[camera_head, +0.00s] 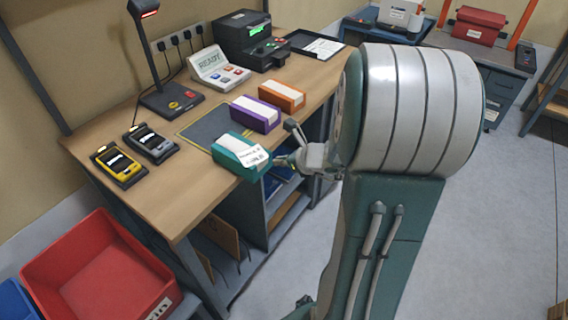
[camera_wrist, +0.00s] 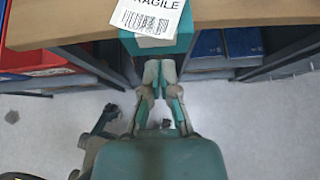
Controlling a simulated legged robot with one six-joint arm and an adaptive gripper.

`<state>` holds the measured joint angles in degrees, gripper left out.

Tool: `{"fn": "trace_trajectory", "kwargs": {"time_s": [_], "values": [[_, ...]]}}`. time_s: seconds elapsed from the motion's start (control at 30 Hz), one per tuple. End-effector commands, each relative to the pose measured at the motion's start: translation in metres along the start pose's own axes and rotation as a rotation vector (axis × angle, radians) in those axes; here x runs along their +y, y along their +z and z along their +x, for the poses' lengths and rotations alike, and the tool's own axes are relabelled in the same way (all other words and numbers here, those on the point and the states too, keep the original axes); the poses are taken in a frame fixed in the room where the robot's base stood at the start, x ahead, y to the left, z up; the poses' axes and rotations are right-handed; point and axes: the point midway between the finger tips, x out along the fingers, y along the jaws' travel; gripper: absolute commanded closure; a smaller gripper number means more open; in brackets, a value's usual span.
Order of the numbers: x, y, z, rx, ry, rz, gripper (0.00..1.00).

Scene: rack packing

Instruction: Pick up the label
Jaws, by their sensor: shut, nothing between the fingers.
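A white label (camera_wrist: 150,14) with the end of a word, "AGILE", and a barcode lies at the front end of a teal box (camera_wrist: 183,38). In the head view the label (camera_head: 254,158) hangs over the front of the teal box (camera_head: 229,150), at the table's front edge. My gripper (camera_wrist: 159,66) is shut and empty. Its fingertips are just short of the teal box's front face, below the label in the wrist view. In the head view my gripper (camera_head: 284,161) shows small, right of the label, partly hidden by my arm.
A purple box (camera_head: 256,114) and an orange box (camera_head: 282,97) stand behind on the wooden table (camera_head: 195,178). Two handheld devices, a lamp, a "READY" display (camera_head: 217,69) and a dark printer (camera_head: 250,40) are also there. A red bin (camera_head: 95,265) stands lower left. Shelves are under the table.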

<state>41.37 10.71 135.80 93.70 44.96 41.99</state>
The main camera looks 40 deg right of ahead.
Motion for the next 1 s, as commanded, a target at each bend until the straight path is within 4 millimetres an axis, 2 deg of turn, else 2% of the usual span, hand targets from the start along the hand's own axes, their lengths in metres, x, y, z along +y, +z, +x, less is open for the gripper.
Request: {"fn": "trace_trajectory", "kwargs": {"time_s": [0.2, 0.43, 0.6, 1.0], "values": [[0.003, 0.025, 0.036, 0.000, 0.005, -0.006, 1.00], [0.001, 0.045, 0.067, 0.000, 0.004, -0.003, 1.00], [0.000, 0.033, 0.074, 0.001, 0.002, 0.000, 1.00], [0.001, 0.029, 0.073, 0.004, 0.002, -0.001, 1.00]]}}
